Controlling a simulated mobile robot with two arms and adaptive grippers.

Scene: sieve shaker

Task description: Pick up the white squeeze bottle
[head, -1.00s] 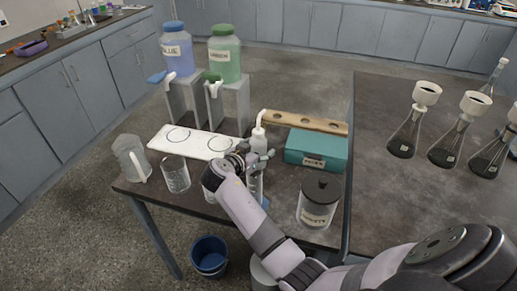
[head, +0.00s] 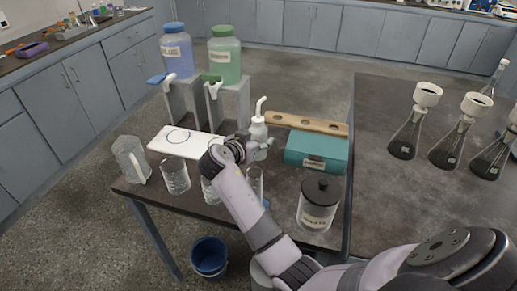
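The white squeeze bottle (head: 259,131), with its bent spout pointing up, is upright near the middle of the table. My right gripper (head: 260,151) is at the bottle's lower body, its fingers closed on it. The bottle appears held just above the table top. The gripper hides part of its lower end. My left gripper is not in view.
Glass beakers (head: 175,176) and a pitcher (head: 131,158) stand at the front left. A lidded jar (head: 318,205) stands front right, with a teal box (head: 316,150) and a wooden rack (head: 306,124) behind. A white mat (head: 166,144) lies left. Blue and green jugs stand on risers behind.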

